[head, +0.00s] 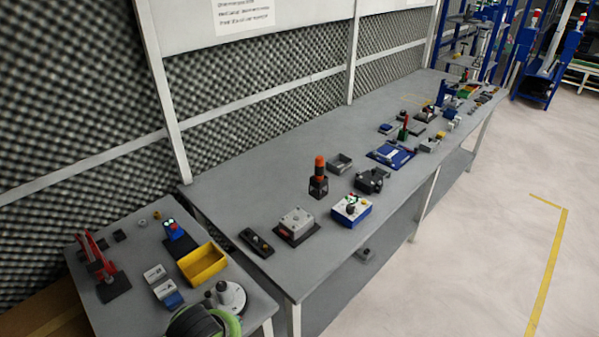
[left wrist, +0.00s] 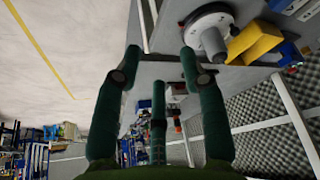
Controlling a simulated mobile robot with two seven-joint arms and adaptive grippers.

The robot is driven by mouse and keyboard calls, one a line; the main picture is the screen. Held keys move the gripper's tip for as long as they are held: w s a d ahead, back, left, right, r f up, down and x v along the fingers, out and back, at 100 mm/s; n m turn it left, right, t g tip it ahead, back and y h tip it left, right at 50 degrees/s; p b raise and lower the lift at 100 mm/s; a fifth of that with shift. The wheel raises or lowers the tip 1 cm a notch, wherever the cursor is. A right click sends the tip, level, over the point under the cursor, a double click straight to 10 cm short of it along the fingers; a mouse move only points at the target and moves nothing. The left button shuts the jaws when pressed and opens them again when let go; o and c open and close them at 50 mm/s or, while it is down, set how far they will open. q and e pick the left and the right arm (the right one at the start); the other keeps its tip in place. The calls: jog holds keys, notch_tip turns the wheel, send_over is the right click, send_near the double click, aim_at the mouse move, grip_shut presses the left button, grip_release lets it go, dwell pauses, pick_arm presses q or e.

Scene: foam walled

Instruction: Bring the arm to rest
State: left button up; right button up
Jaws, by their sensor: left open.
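My left gripper (left wrist: 160,58) shows in the left wrist view with its dark green fingers spread apart and nothing between them. Beyond the fingers are the edge of a grey table and a grey round-based device (left wrist: 210,38) near the top. The same device (head: 230,297) stands at the near corner of the small table in the head view. A green and black rounded part of my own arm shows at the bottom of the head view, close in front of that device. My right gripper is in neither view.
The small grey table (head: 120,240) also holds a yellow bin (head: 203,264), a red clamp-like tool (head: 97,262) and small boxes. A long grey bench (head: 240,200) carries an orange beacon (head: 319,175) and several devices. Foam walling stands behind. Pale floor (head: 480,230) on the right is clear.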

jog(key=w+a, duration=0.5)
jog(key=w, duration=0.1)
pick_arm(q)
jog(key=s+a+m+g, duration=0.1)
jog(key=s+a, duration=0.2)
jog(key=s, duration=0.4)
jog(key=s+a, duration=0.3)
jog(key=s, duration=0.3)
notch_tip(320, 180, down, 31)
jog(key=s+g+b, duration=0.1)
jog(key=s+b, duration=0.2)
jog(key=b, duration=0.4)
jog(key=s+a+f+b, duration=0.1)
jog(key=s+f+b, duration=0.1)
jog(key=s+f, duration=0.5)
jog(key=s+a+f+m+g+b, duration=0.1)
jog(key=s+f+b, duration=0.2)
jog(key=s+f, duration=0.5)
notch_tip(320, 180, down, 4)
jog(key=shift+a+r+g, duration=0.1)
jog(key=shift+a+g, duration=0.2)
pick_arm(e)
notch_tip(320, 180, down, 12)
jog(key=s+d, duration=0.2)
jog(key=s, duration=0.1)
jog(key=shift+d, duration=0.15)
